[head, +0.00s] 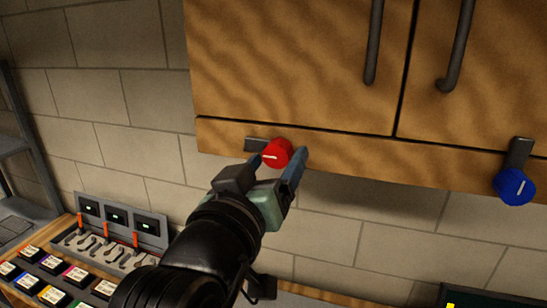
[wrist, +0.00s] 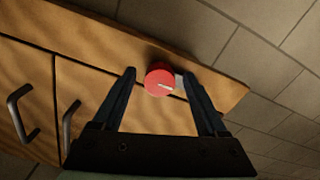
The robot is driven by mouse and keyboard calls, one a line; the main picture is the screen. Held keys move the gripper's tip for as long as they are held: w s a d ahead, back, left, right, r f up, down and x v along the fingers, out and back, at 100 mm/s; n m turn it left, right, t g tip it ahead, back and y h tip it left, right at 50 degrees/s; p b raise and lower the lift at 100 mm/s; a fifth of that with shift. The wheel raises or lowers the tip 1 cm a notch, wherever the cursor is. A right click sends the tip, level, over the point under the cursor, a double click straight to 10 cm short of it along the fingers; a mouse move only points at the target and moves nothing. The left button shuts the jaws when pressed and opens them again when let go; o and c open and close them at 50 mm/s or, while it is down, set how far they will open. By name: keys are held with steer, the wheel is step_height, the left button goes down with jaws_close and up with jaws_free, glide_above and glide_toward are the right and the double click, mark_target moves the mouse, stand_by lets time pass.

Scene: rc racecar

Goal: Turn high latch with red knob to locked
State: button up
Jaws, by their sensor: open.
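The red knob (head: 277,153) sits on the wooden strip below the upper cabinet doors. Its white mark lies nearly level. A short dark latch bar (head: 256,144) shows to the left of the knob, roughly sideways; part of it is hidden by the knob and a finger. My gripper (head: 279,160) is open, with one finger on each side of the red knob. In the wrist view the red knob (wrist: 159,80) lies between the two fingertips of my gripper (wrist: 159,74); a gap shows on its left, and I cannot tell whether the right finger touches it.
A blue knob (head: 514,187) with an upright dark latch bar (head: 519,152) is at the right of the cabinet (head: 290,55). Dark door handles (head: 373,45) hang above. A panel of switches (head: 115,235) stands below left. The brick wall (head: 345,235) under the cabinet is bare.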

jaws_close()
steer(key=shift+m+b, duration=0.3)
steer(key=shift+b, duration=0.05)
steer(key=m+b, duration=0.2)
steer(key=shift+a+f+m, duration=0.1)
steer(key=shift+f+m, duration=0.05)
steer(key=shift+m, duration=0.25)
steer(key=m+b, duration=0.5)
steer(key=shift+a, duration=0.1)
steer(key=m+b, duration=0.3)
steer(key=m, duration=0.1)
steer(key=shift+m, duration=0.4)
steer(key=m+b, duration=0.2)
steer(key=m, duration=0.1)
steer(key=m+b, duration=0.1)
steer(key=shift+r+m, duration=0.25)
steer(key=shift+m, duration=0.05)
